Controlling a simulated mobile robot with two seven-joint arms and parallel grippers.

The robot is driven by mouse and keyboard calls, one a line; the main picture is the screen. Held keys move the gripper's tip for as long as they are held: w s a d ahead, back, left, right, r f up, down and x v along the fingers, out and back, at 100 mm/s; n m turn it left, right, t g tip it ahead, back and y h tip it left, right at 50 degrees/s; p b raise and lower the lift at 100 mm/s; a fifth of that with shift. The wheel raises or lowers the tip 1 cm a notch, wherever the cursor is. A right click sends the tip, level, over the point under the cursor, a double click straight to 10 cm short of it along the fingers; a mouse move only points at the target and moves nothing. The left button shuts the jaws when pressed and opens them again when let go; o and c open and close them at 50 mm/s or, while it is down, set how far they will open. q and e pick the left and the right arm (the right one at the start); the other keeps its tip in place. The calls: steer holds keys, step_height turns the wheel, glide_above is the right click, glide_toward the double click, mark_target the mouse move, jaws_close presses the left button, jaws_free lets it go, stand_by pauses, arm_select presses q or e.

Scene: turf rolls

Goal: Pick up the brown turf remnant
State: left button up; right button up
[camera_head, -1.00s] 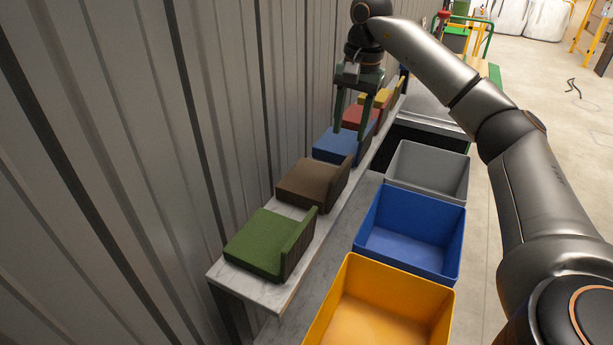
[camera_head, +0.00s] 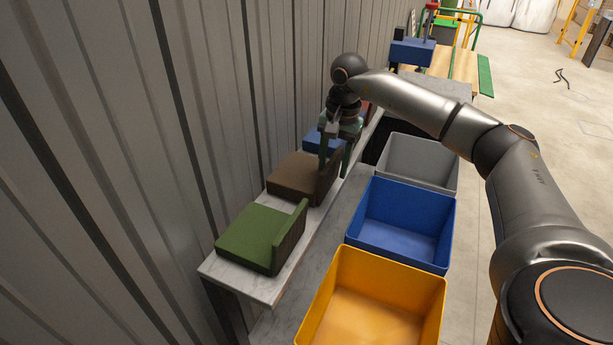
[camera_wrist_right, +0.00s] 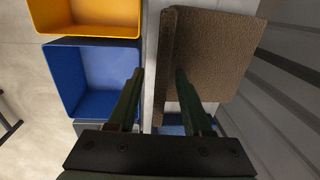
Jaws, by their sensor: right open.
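The brown turf remnant (camera_head: 293,177) lies on a narrow marble-look shelf (camera_head: 258,284), with a flat pad and an upright flap along its right side. My right gripper (camera_head: 334,170) is open and points down at the far end of that flap. In the right wrist view the brown turf remnant (camera_wrist_right: 211,52) fills the upper right. There the open fingers of the right gripper (camera_wrist_right: 158,73) appear on either side of the line of the flap, which looks nearer the right finger. I cannot tell the height gap. My left gripper is not in view.
A green turf piece (camera_head: 256,236) lies nearer on the shelf, and a blue one (camera_head: 318,140) lies beyond, partly hidden by my gripper. Yellow (camera_head: 331,290), blue (camera_head: 441,235) and grey (camera_head: 447,174) bins stand to the right. A corrugated wall (camera_head: 120,170) closes the left.

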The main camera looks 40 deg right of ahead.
jaws_close()
stand_by(0.3)
stand_by(0.3)
